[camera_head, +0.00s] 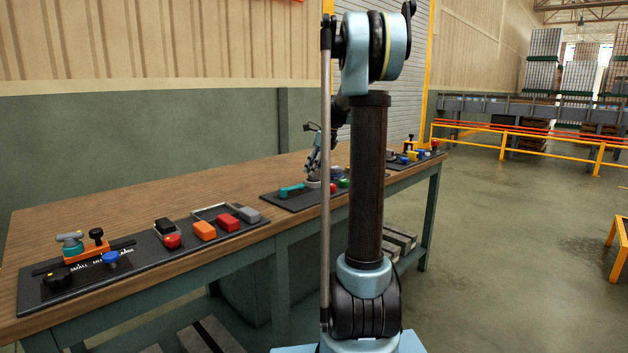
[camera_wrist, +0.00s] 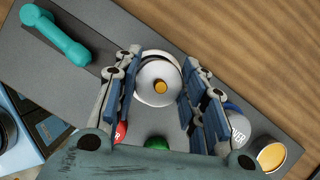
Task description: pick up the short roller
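A round silver-white piece (camera_wrist: 157,72) with an orange-yellow centre stands on the dark grey board, seen from above in the wrist view. A teal dumbbell-shaped piece (camera_wrist: 58,38) lies to its left; it also shows in the head view (camera_head: 291,190). No label shows which piece is the short roller. My gripper (camera_wrist: 161,84) is open, its two blue-padded fingers on either side of the silver-white piece. Whether they touch it cannot be told. In the head view my gripper (camera_head: 313,177) is low over the middle board, partly hidden by my arm.
A red piece (camera_wrist: 120,131), a green piece (camera_wrist: 157,143) and a blue lettered piece (camera_wrist: 236,122) are close to the fingers. A yellow-topped cylinder (camera_wrist: 270,156) is at lower right. Another board (camera_head: 140,282) with several pieces lies left on the wooden bench (camera_head: 110,215).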

